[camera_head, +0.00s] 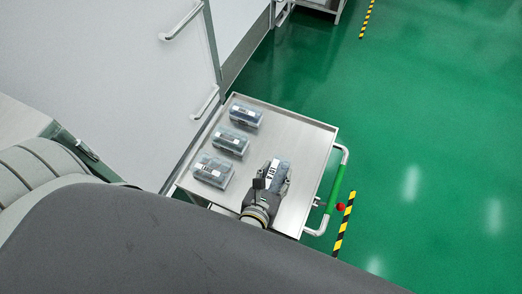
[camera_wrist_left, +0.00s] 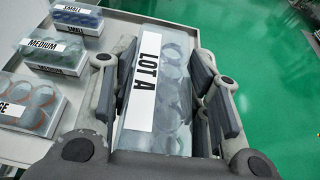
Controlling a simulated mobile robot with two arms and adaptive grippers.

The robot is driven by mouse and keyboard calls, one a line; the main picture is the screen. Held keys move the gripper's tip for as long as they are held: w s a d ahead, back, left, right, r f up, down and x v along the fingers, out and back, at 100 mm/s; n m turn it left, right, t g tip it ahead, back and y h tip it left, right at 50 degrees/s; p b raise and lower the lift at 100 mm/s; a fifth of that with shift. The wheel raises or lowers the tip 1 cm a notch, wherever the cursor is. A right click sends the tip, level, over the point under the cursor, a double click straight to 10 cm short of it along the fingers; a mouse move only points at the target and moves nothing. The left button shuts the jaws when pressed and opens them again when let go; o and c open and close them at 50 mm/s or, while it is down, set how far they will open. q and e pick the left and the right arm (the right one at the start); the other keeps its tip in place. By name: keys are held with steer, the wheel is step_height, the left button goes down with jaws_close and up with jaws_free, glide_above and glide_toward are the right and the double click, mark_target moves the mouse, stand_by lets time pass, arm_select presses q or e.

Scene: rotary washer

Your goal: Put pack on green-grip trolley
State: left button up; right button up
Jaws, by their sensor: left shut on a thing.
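The pack (camera_head: 282,164) is a clear box with dark round contents and a white label, which reads LOT A in the left wrist view (camera_wrist_left: 172,95). My left gripper (camera_head: 272,177) is shut on its two sides; the fingers also flank it in the left wrist view (camera_wrist_left: 163,70). The pack is over the right front part of the steel trolley (camera_head: 303,135); I cannot tell whether it touches the top. The trolley's handle has a green grip (camera_head: 335,188) on its right side. My right gripper is not in view.
Three clear boxes stand along the trolley's left side: SMALL (camera_wrist_left: 78,17), MEDIUM (camera_wrist_left: 55,53) and one whose label ends in GE (camera_wrist_left: 28,100). The trolley's back right is clear. A pale wall with handles (camera_head: 180,25) is at left. Green floor (camera_head: 430,130) is open at right.

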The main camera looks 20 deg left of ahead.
arm_select(q)
steer(key=shift+s+d+f, duration=0.15)
steer(key=shift+f, duration=0.3)
steer(key=b+x, duration=0.2)
steer(key=x, duration=0.6)
steer(key=shift+w+d+f+b, duration=0.1)
steer(key=shift+w+f+b, duration=0.15)
steer(key=shift+b, duration=0.1)
steer(key=w+f+b, duration=0.5)
steer(key=shift+f, duration=0.15)
steer(key=shift+w+f+b, duration=0.35)
steer(key=shift+f+b, duration=0.1)
steer(key=shift+b, duration=0.2)
step_height(320, 180, down, 3)
steer(key=b, duration=0.4)
steer(key=shift+w+f, duration=0.1)
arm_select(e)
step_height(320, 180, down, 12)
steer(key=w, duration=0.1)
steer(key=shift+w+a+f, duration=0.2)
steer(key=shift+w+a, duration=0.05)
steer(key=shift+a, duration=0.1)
